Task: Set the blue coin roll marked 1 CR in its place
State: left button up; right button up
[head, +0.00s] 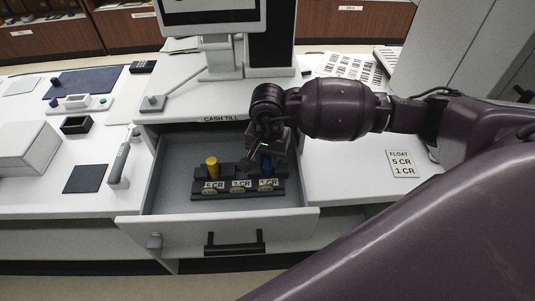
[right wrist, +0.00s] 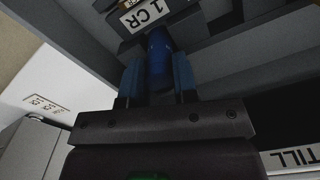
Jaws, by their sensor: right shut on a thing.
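The blue coin roll (right wrist: 159,58) is upright between the two fingers of my right gripper (right wrist: 158,80), which is shut on it. In the head view the right gripper (head: 266,157) reaches down into the open drawer, over the right end of a dark rack (head: 239,196). The blue roll (head: 266,164) shows only in part there. The rack's 1 CR label (head: 268,183) is just in front of the roll; the right wrist view also shows this label (right wrist: 146,14). Whether the roll's lower end is seated is hidden. My left gripper is not in view.
A yellow roll (head: 212,167) stands at the rack's 5 CR place; the middle 2 CR place looks empty. The drawer walls (head: 152,180) surround the rack, and the till counter edge (head: 222,119) lies behind. A FLOAT card (head: 403,164) lies on the right counter.

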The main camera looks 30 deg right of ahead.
jog(key=shift+f, duration=0.4)
jog(key=o, duration=1)
notch_tip(320, 180, up, 11)
jog(key=shift+f, duration=0.1)
dwell(0.5)
